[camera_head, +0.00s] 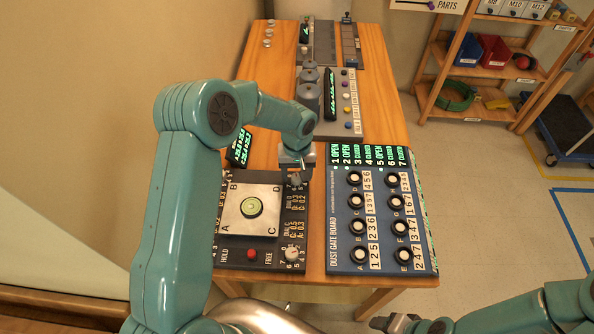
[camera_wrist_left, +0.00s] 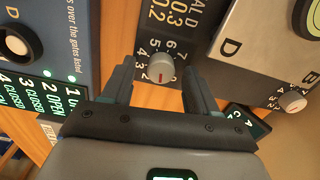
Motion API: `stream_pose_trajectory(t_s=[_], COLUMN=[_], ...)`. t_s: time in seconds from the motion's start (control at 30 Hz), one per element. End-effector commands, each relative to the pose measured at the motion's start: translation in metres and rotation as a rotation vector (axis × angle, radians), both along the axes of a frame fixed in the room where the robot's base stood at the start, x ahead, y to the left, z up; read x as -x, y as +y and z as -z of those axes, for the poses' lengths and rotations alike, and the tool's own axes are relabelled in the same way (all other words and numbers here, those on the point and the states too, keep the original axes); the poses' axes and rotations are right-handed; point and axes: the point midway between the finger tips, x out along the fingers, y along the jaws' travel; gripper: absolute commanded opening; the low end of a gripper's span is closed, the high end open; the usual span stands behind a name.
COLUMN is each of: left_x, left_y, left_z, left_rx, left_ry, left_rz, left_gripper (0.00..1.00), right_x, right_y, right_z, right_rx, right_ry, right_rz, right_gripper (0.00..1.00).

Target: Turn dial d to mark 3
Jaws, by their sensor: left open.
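Dial D (camera_wrist_left: 160,68) is a pale round knob with a red pointer line, on the dark dial board (camera_head: 235,258). In the left wrist view it sits between the two fingers of my left gripper (camera_wrist_left: 159,80), with a gap on each side. Numbers ring the dial, partly cut off by the fingers; I cannot tell which mark the pointer is at. In the head view my left gripper (camera_head: 296,168) is open over the board's upper right corner and hides most of the dial. My right gripper (camera_head: 408,324) is at the bottom edge, away from the board.
The blue dust gate board (camera_head: 345,262) with several knobs stands close on the right.

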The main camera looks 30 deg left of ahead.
Motion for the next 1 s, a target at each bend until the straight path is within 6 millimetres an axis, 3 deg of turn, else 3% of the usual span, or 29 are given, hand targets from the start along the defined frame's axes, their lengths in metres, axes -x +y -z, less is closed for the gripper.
stream_pose_trajectory(t_s=[0.37,0.5,0.53,1.0], left_x=[-0.001,-0.001,-0.001,-0.001], left_y=[0.0,0.0,0.0,0.001], left_z=[0.007,0.006,0.006,0.008], left_rx=[0.0,0.0,0.0,-0.001], left_ry=[-0.001,-0.001,-0.001,-0.002], left_rz=[0.0,0.0,0.0,0.093], left_gripper=[0.56,0.1,0.03,0.03], right_x=[0.0,0.0,0.0,0.0], right_y=[0.0,0.0,0.0,0.0], right_z=[-0.001,-0.001,-0.001,0.01], right_rx=[0.0,0.0,0.0,0.0], right_ry=[0.0,0.0,0.0,0.0], right_rz=[0.0,0.0,0.0,0.0], right_gripper=[0.59,0.59,0.59,0.59])
